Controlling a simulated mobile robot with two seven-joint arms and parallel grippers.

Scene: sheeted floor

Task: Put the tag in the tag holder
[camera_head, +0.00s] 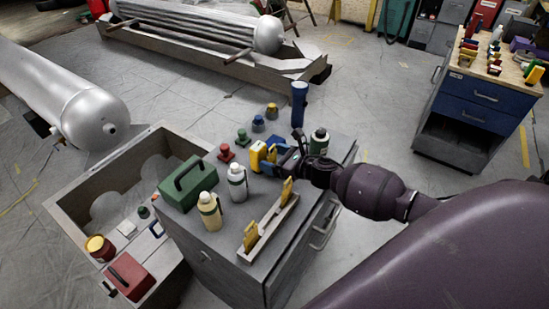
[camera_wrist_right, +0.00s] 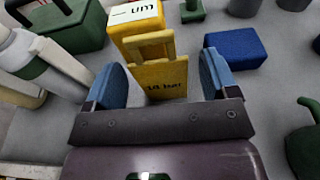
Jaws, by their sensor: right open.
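A yellow tag (camera_wrist_right: 166,80) with dark lettering and a loop-shaped top stands upright on the grey cabinet top. It also shows in the head view (camera_head: 271,153), partly hidden by my gripper. My right gripper (camera_wrist_right: 163,80) is open, with one blue fingertip on each side of the tag; I cannot tell whether either touches it. In the head view the right gripper (camera_head: 278,154) reaches in from the right. The likely tag holder is a long pale tray (camera_head: 270,230) at the cabinet's front, with a yellow tag standing near each end. My left gripper is not in view.
A yellow block (camera_wrist_right: 137,25) with a white label stands just behind the tag. A blue block (camera_wrist_right: 235,48) is to the right. A green case (camera_head: 187,183), a cream bottle (camera_head: 210,212), a grey bottle (camera_head: 237,184) and a dark green bottle (camera_head: 319,142) crowd the top.

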